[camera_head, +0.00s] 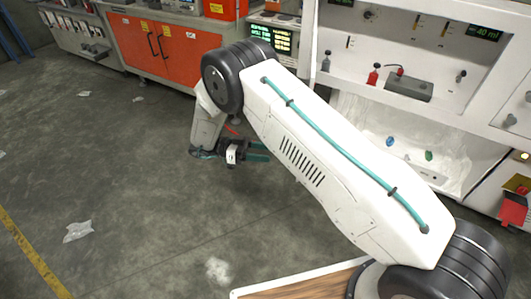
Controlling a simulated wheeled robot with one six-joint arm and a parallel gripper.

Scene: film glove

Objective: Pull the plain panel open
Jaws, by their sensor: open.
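My gripper (264,152) hangs at the end of my white arm, above the open floor left of the arm. Its two teal fingers point right toward the arm and look apart, with nothing seen between them. An orange two-door cabinet (187,55) with black bar handles stands at the back, well apart from the gripper. A white unit (340,75) with open bays stands at the right. I cannot tell which surface is the plain panel; my arm hides part of the unit's front.
Grey concrete floor (120,200) is clear at the left, apart from scraps such as a crumpled sheet (78,231). A yellow line (35,255) crosses the lower left. A red bottle (374,74) and a grey box (409,88) stand on the white unit's shelf.

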